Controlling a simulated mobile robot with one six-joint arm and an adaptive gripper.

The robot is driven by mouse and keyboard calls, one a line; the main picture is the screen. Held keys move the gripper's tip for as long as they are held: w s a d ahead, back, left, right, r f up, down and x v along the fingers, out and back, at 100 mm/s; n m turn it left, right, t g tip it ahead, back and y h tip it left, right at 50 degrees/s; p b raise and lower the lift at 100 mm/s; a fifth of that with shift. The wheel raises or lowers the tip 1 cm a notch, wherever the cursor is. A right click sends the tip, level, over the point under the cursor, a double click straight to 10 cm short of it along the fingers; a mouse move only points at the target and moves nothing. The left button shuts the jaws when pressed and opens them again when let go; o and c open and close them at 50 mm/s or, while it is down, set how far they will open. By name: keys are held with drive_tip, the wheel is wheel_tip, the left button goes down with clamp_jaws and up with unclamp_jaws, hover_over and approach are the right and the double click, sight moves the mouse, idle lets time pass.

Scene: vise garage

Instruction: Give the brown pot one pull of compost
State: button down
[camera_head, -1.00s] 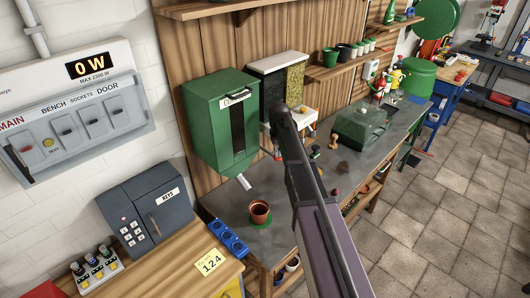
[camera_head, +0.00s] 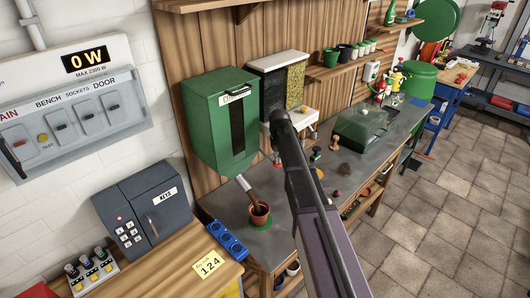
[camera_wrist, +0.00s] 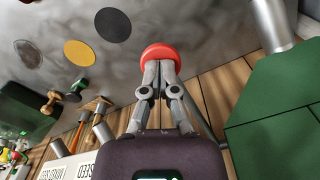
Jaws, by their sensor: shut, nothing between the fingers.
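The brown pot (camera_head: 259,214) stands upright on a green disc (camera_head: 262,226) on the bench, below the spout of the green compost dispenser (camera_head: 222,120). A brown stream (camera_head: 250,193) runs from the spout down to the pot's mouth. In the wrist view the dispenser's green side (camera_wrist: 275,120) and the metal spout (camera_wrist: 273,22) are at the right. My gripper (camera_wrist: 160,68) is shut, its fingertips together against or just in front of a red round knob (camera_wrist: 160,52); contact is hard to judge. In the head view my arm hides the gripper.
A blue socket strip (camera_head: 227,238) lies left of the pot. Right of my arm stand a green lidded box (camera_head: 362,130) and small tools. A grey cabinet (camera_head: 145,212) stands at the left. A shelf (camera_head: 345,65) with small pots is above the bench.

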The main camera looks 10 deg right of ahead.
drive_tip(key=shift+f+b, duration=0.45)
drive_tip(key=shift+f, duration=0.15)
drive_tip(key=shift+r, duration=0.1)
drive_tip(key=shift+r+p, duration=3.5)
drive_tip(key=shift+p, duration=0.15)
wheel_tip(320, 180, up, 6)
drive_tip(key=p, duration=0.6)
